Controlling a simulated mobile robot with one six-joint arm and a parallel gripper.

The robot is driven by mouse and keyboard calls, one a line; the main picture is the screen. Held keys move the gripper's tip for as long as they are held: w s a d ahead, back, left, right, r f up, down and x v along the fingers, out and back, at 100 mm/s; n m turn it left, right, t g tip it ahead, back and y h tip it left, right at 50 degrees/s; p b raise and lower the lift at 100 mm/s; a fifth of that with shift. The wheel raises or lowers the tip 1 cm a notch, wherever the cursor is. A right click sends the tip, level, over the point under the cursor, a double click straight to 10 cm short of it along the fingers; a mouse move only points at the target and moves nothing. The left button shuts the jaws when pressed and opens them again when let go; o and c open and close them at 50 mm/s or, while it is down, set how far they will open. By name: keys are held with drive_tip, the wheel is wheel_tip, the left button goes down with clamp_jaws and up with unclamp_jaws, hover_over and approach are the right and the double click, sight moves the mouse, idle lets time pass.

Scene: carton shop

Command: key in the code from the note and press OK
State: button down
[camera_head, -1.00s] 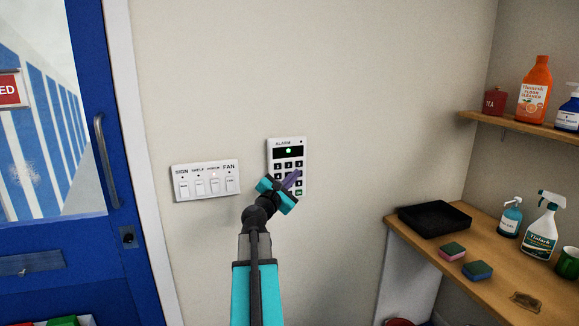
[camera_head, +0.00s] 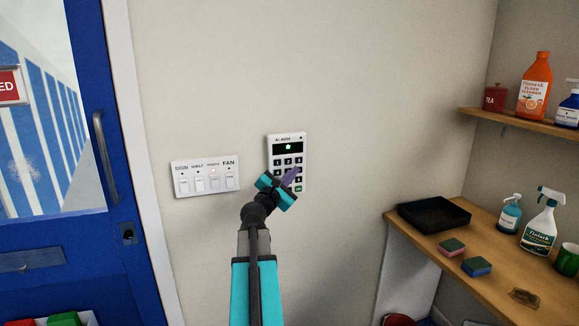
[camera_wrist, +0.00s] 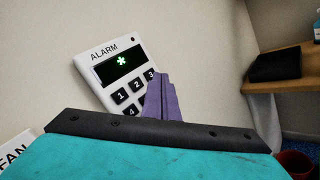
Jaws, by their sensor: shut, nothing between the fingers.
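The white alarm keypad (camera_head: 300,140) is fixed to the wall, with black number keys and a green key at the lower right. Its dark display (camera_wrist: 121,64) shows one green star in the wrist view. My gripper (camera_head: 292,175) is in front of the keypad's lower part, its purple fingers shut and empty. In the wrist view the fingertips (camera_wrist: 160,76) overlap the keypad's right side, near the 3 key. They hide several keys there; I cannot tell whether they touch one. No note with a code shows in either view.
A switch panel (camera_head: 206,177) with several switches is left of the keypad. A blue door (camera_head: 75,255) stands further left. At right, a wooden counter (camera_head: 480,290) holds a black tray (camera_head: 434,214), sponges and bottles.

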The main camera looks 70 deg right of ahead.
drive_tip(key=w+a+f+m+t+y, duration=0.15)
drive_tip(key=w+a+f, duration=0.3)
drive_tip(key=f, duration=0.45)
drive_tip(key=w+a+f+m+y, duration=0.1)
drive_tip(key=w+a+f+y, duration=0.15)
drive_tip(key=w+f, duration=0.4)
drive_tip(key=w+a+f+m+t+y, duration=0.1)
drive_tip(key=w+a+f, duration=0.35)
drive_tip(key=f, duration=0.55)
drive_tip(key=w+a+f+m+y, duration=0.1)
drive_tip(key=w+a+f+y, duration=0.2)
drive_tip(key=a+f, duration=0.75)
drive_tip(key=w+a+f+m+y, duration=0.1)
drive_tip(key=w+a+f+y, duration=0.15)
drive_tip(key=a+f, duration=0.85)
drive_tip(key=s+a+f+m+g+y, duration=0.1)
drive_tip(key=s+a+f+y, duration=0.2)
drive_tip(key=a+f, duration=0.75)
drive_tip(key=s+a+f+m+g+y, duration=0.15)
drive_tip(key=s+a+f, duration=0.4)
drive_tip(key=a, duration=0.75)
drive_tip(key=s+a+f+g+y, duration=0.2)
drive_tip(key=s+a+f, duration=0.2)
drive_tip(key=a, duration=0.6)
drive_tip(key=s+a+f+m+g+y, duration=0.1)
drive_tip(key=s+a+f, duration=0.3)
drive_tip(key=s+a, duration=0.5)
drive_tip(key=shift+s+a+f+g+y+b, duration=0.15)
drive_tip(key=shift+s+a+g+y+b, duration=0.2)
drive_tip(key=shift+y, duration=0.35)
